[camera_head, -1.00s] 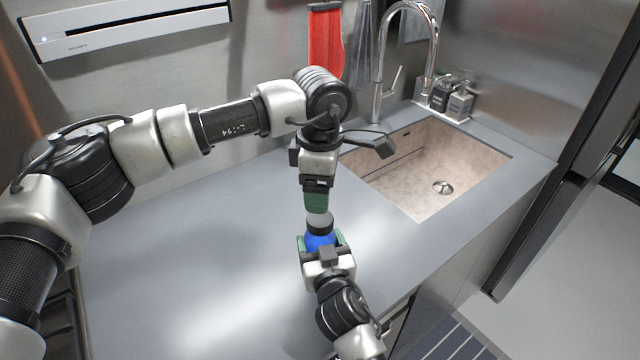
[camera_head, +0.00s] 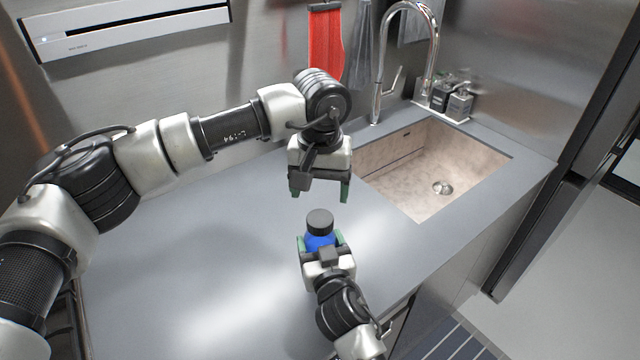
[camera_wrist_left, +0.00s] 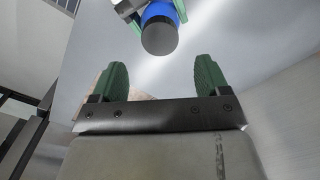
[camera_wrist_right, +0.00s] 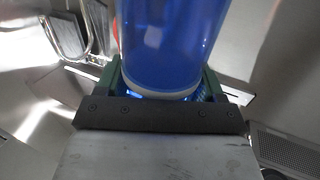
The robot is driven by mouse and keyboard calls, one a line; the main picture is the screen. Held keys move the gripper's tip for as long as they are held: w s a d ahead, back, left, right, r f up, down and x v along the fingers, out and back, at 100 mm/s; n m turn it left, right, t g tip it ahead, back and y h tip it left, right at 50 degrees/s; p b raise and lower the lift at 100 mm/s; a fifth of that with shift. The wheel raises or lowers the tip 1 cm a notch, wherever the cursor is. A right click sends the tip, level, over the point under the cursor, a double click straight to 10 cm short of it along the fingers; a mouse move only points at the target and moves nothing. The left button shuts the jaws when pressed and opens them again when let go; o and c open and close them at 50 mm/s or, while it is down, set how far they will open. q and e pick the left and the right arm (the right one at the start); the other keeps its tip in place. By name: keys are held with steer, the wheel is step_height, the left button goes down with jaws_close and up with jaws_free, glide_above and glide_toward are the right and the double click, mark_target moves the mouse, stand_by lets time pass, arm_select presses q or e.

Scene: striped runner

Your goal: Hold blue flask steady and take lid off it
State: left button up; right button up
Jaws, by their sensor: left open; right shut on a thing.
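The blue flask (camera_head: 320,241) stands upright over the counter, with its dark lid (camera_head: 320,221) on top. My right gripper (camera_head: 322,243) is shut on the flask's body from the near side. The flask fills the space between the fingers in the right wrist view (camera_wrist_right: 172,45). My left gripper (camera_head: 319,194) is open and empty, above and behind the lid. In the left wrist view the lid (camera_wrist_left: 159,38) is beyond the open fingertips, apart from them. Whether the flask's base touches the counter is hidden.
The grey counter (camera_head: 190,250) is clear to the left. A sink (camera_head: 430,160) with a chrome tap (camera_head: 436,40) lies at the right back, with soap bottles (camera_head: 459,104) behind it. A red cloth (camera_head: 326,45) hangs on the wall.

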mark_target(320, 218)
arm_select(q)
step_height(320, 218, down, 8)
steer(key=shift+r, duration=0.1)
stand_by(0.4)
